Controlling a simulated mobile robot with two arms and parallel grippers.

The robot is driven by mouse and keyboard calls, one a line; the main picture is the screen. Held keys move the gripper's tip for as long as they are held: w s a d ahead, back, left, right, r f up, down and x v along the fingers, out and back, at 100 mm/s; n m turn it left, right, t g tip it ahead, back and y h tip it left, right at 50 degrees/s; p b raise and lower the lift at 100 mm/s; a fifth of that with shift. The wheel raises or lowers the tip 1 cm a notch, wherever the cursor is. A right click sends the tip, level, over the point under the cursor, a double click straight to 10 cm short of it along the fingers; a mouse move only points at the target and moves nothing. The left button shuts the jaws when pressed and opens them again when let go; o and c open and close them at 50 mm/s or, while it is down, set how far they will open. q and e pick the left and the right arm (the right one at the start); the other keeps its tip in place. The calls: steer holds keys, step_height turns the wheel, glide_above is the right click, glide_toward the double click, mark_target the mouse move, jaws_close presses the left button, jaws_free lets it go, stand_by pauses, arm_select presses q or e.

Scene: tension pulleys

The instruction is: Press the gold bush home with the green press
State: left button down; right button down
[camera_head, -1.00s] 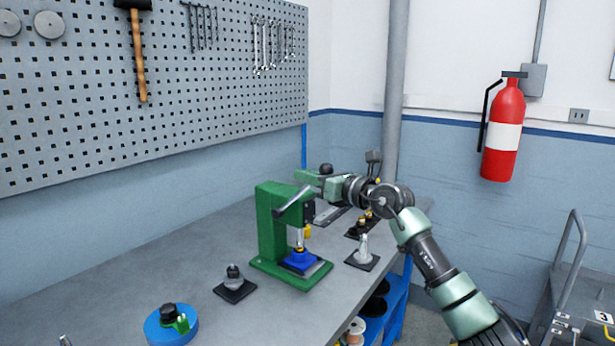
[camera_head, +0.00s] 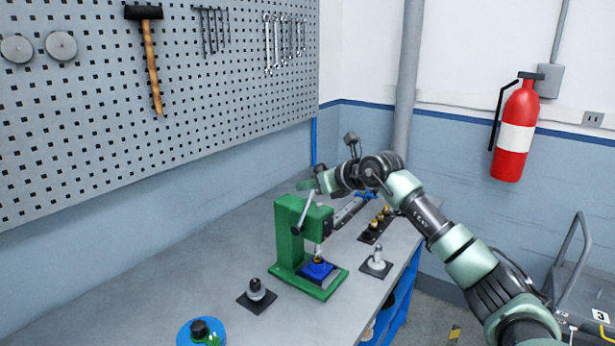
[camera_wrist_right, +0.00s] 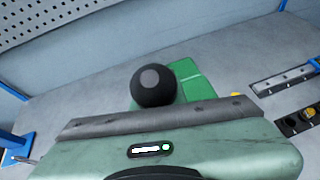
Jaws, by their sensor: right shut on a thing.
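The green press (camera_head: 288,235) stands on the bench in the head view. Its grey lever (camera_head: 303,213) slopes steeply up to my right gripper (camera_head: 318,184). My right gripper is shut on the lever's end; its fingers are hard to make out. The lever's black ball knob (camera_wrist_right: 153,86) shows in the right wrist view, just beyond the gripper's edge, with the green press (camera_wrist_right: 188,82) behind it. The gold bush (camera_head: 317,259) sits upright at the blue holder (camera_head: 317,269) under the ram. How deep it sits is too small to tell. My left gripper is out of view.
A silver part on a black base (camera_head: 257,291) stands left of the press, another (camera_head: 377,262) right of it. A black tray (camera_head: 368,237) with several gold pieces lies behind. A blue disc (camera_head: 185,336) is at the front. The pegboard wall (camera_head: 100,120) bounds the left.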

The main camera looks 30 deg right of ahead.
steer(key=shift+r, duration=0.3)
steer(key=c, duration=1.7)
jaws_free()
steer(key=shift+c, duration=0.2)
steer(key=shift+o, duration=1.4)
steer(key=shift+w, duration=0.15)
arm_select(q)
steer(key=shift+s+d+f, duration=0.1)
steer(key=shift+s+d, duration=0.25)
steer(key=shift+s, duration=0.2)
arm_select(e)
steer(key=shift+f, duration=0.1)
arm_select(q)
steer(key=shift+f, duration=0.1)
